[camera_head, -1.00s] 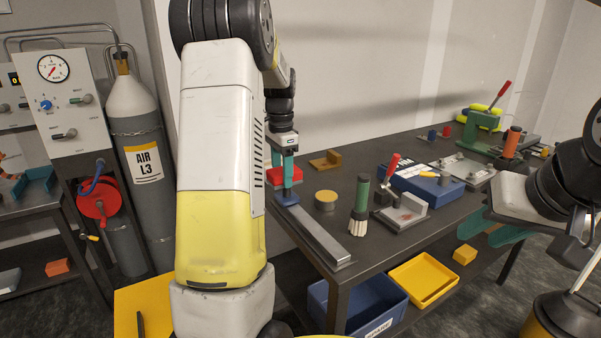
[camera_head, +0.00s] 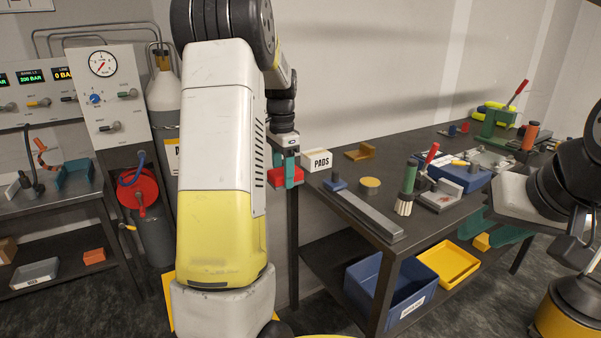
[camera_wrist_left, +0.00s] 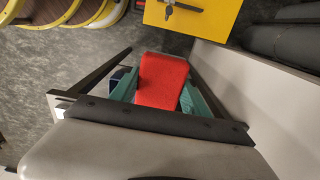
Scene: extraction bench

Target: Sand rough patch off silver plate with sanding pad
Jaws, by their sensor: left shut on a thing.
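My left gripper (camera_head: 285,176) is shut on a red sanding pad (camera_head: 276,177). The pad also shows as a red block between the teal fingers in the left wrist view (camera_wrist_left: 162,82). The gripper holds it in the air beyond the left end of the bench, apart from the plate. A small silver plate with a reddish-brown patch (camera_head: 437,200) lies on the bench top in front of a pale upright block.
A white PADS box (camera_head: 317,160) stands at the bench's left end. A long grey bar with a blue block (camera_head: 362,210), a round tan-topped pot (camera_head: 370,187) and a green-handled brush (camera_head: 407,190) stand nearby. A blue bin (camera_head: 390,290) and yellow tray (camera_head: 447,263) are below.

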